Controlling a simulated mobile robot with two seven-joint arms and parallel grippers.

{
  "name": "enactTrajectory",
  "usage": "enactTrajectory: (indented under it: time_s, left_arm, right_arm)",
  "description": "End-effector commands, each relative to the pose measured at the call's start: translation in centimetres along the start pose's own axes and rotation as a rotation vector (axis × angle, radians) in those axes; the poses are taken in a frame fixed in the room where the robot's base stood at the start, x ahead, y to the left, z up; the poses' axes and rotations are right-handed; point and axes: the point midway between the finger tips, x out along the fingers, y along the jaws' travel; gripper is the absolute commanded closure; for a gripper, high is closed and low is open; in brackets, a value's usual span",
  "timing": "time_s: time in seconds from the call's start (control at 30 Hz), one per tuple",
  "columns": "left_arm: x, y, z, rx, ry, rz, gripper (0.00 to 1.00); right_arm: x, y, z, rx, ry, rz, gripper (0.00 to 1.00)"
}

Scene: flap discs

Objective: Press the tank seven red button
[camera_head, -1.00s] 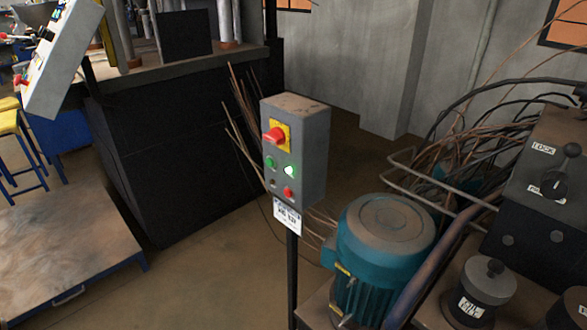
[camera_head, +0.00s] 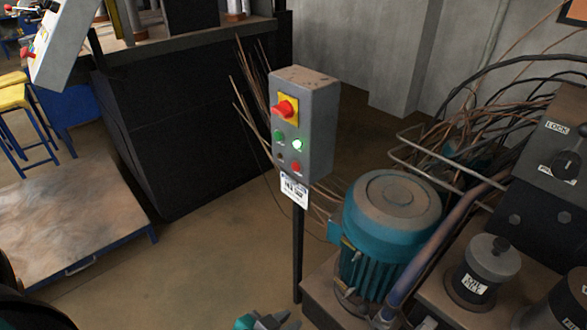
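A grey control box (camera_head: 306,115) stands on a thin dark post in the middle of the view. On its front, a large red knob (camera_head: 285,107) sits on a yellow plate, and a small red button (camera_head: 296,167) is at the lower right. The white label (camera_head: 295,189) below is too small to read surely. Part of my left gripper (camera_head: 266,321) shows at the bottom edge, well below the box and apart from it; its opening cannot be made out. My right gripper is out of view.
A teal motor (camera_head: 391,215) stands right of the post, beside pipes, cables and a dark unit with a knob (camera_head: 565,165). A black machine base (camera_head: 170,130) and a low platform (camera_head: 70,220) are at left. Bare floor lies in front of the post.

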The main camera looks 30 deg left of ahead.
Motion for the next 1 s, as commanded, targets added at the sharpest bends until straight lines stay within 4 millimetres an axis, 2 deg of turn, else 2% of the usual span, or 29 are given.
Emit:
enactTrajectory:
  time_s: [0.03,0.2,1.0]
  left_arm:
    - [-0.03,0.01,0.07,0.0,-0.001,0.0,0.84]
    - [-0.09,0.04,0.19,-0.001,-0.004,0.001,1.0]
    - [-0.11,0.06,0.25,-0.001,-0.005,0.001,1.0]
  right_arm:
    - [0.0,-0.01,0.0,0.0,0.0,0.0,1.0]
    - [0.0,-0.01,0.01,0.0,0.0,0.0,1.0]
    - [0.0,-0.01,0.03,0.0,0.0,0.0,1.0]
